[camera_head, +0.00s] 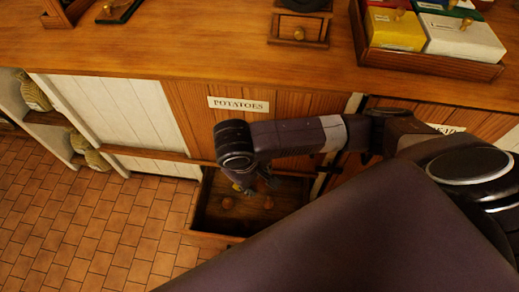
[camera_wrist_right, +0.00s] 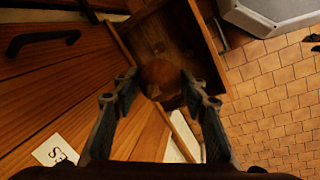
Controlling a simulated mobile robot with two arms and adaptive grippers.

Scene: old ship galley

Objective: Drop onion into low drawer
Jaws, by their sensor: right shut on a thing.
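The low drawer (camera_head: 207,238) is pulled out below the POTATOES label in the head view. A few small brownish round things (camera_head: 228,203) show inside it. My right gripper (camera_head: 252,184) points down over the drawer, its fingers small and dark there. In the right wrist view my right gripper (camera_wrist_right: 158,84) is shut on a round brown onion (camera_wrist_right: 160,73), held between its two fingertips. The drawer's wooden wall (camera_wrist_right: 207,42) shows beyond the onion. How high the onion is above the drawer floor I cannot tell. My left gripper is not in view.
A wooden counter (camera_head: 190,40) runs above the drawer, with a box of coloured packets (camera_head: 465,38) at the back right. Shelves with sacks (camera_head: 35,92) stand at the left. The tiled floor (camera_head: 90,225) is clear at the lower left.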

